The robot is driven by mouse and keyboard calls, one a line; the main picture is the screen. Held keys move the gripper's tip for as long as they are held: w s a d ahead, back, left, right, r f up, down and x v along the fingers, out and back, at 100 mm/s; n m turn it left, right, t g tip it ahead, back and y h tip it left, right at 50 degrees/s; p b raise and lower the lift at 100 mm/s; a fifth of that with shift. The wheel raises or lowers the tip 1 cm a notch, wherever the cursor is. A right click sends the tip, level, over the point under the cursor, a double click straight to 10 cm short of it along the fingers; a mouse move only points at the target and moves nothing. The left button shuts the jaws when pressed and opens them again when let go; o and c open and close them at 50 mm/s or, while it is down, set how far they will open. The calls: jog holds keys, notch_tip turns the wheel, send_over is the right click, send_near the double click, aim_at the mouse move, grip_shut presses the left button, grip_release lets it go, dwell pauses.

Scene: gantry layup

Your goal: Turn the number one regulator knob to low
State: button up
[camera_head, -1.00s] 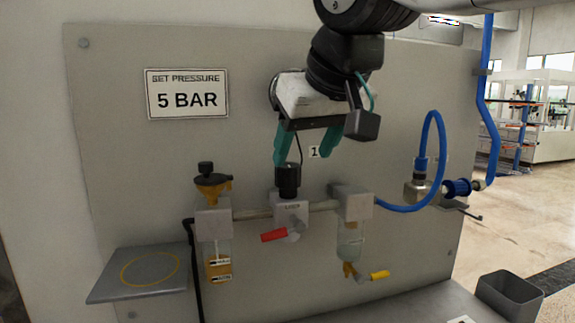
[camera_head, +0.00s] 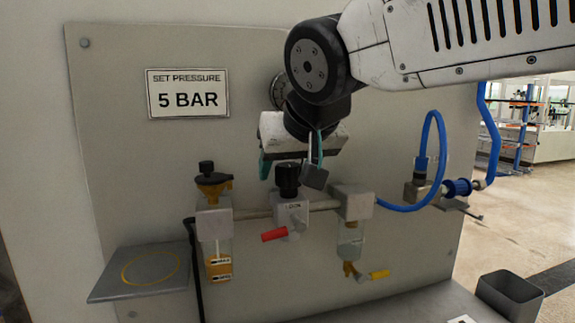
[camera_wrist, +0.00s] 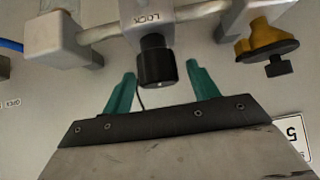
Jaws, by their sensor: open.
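The black regulator knob (camera_head: 288,178) stands upright on top of the grey regulator body (camera_head: 291,212) in the middle of the panel. In the wrist view the knob (camera_wrist: 156,62) sits between the two teal fingers of my gripper (camera_wrist: 161,85), with a gap on each side. The fingers are open and apart from it. The body bears the word LOCK in the wrist view. In the head view my gripper (camera_head: 283,165) is just above and behind the knob, its right finger mostly hidden by my wrist. The number 1 label is hidden now.
A "SET PRESSURE 5 BAR" sign (camera_head: 188,93) is at upper left. A red lever (camera_head: 274,234) sits below the regulator. An amber filter bowl (camera_head: 219,262) is left, a clear bowl (camera_head: 350,240) right. A blue hose (camera_head: 436,150) loops at right. A grey bin (camera_head: 510,296) stands lower right.

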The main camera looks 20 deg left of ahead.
jog(key=shift+c, duration=0.2)
jog(key=c, duration=0.9)
jog(key=shift+c, duration=0.2)
jog(key=shift+n+g+y, duration=0.4)
jog(key=shift+n, duration=0.3)
jog(key=o, duration=1)
jog(key=shift+s, duration=0.1)
